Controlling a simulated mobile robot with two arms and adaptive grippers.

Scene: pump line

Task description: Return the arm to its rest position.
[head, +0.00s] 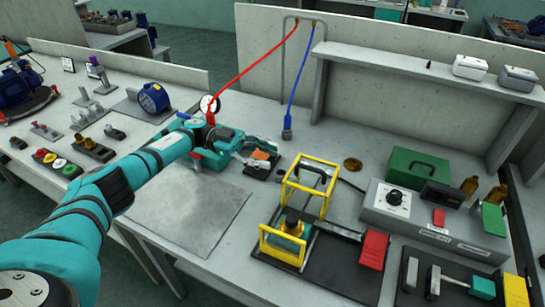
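My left arm (125,180) comes in from the left, stretched out over the bench. Its gripper (245,158) is small and partly hidden by the wrist, over the middle of the bench beside teal machinery (262,145) and a small orange-topped part (260,155). I cannot tell whether its fingers are open or touching anything. My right arm and gripper are not in view.
A red hose (250,70) and a blue hose (303,80) hang from a metal stand. The red one ends close behind my wrist. A yellow frame (283,188), a grey control box (385,205) and a green case (418,168) stand right. A flat grey plate (190,215) is clear.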

